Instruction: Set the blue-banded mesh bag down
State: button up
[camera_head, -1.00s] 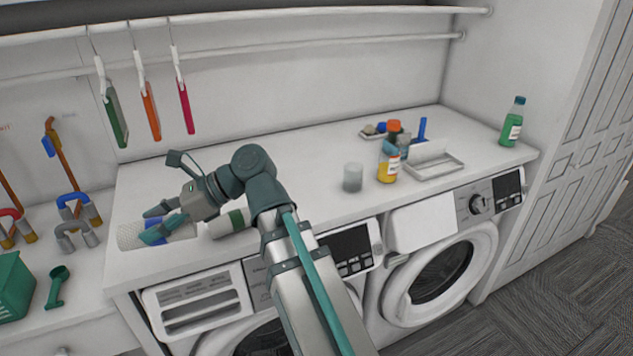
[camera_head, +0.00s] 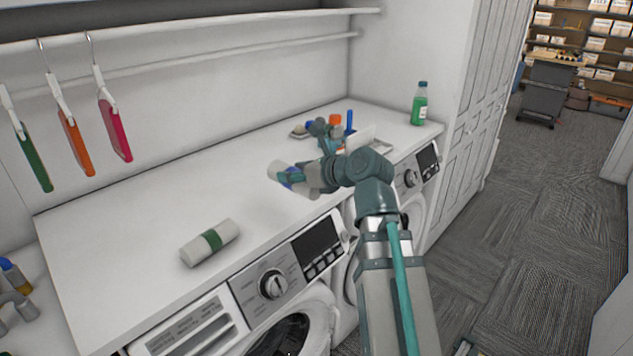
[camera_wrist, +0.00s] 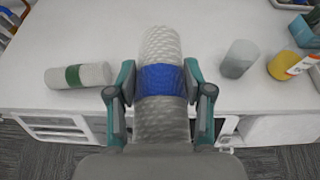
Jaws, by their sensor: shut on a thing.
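The blue-banded mesh bag (camera_wrist: 160,82) is a whitish mesh roll with a wide blue band. In the wrist view my gripper (camera_wrist: 160,85) is shut on it, with one teal finger on each side of the blue band. In the head view the bag (camera_head: 279,171) shows in my gripper (camera_head: 297,180) over the middle of the white countertop (camera_head: 130,230). I cannot tell whether the bag touches the counter or hangs just above it. Its near part is hidden by my wrist in the wrist view.
A green-banded roll (camera_head: 210,242) lies on the counter to the left. In the wrist view a grey cup (camera_wrist: 239,58) and a yellow bottle (camera_wrist: 284,66) stand right of the bag. A green bottle (camera_head: 419,104) stands at the far right end. The counter between the rolls is clear.

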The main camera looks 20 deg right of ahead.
jog(key=shift+w+d+r, duration=0.1)
jog(key=shift+w+d, duration=0.05)
jog(key=shift+w, duration=0.25)
jog(key=w+a+f, duration=0.1)
jog(key=w+f, duration=0.2)
jog(key=w, duration=0.1)
jog(key=w+a+f+p, duration=0.1)
jog(key=w+f, duration=0.2)
jog(key=w, duration=0.1)
jog(key=w+a+f+p, duration=0.1)
jog(key=w+f, duration=0.1)
jog(key=w, duration=0.2)
jog(key=shift+w+f, duration=0.3)
jog(key=shift+f, duration=0.1)
jog(key=shift+w+f+p, duration=0.3)
jog(key=shift+w+f, duration=0.05)
jog(key=shift+f, duration=0.15)
jog(key=shift+f+p, duration=0.4)
jog(key=shift+f, duration=1.15)
jog(key=shift+f, duration=0.1)
jog(key=o, duration=1.1)
jog(key=shift+o, duration=0.2)
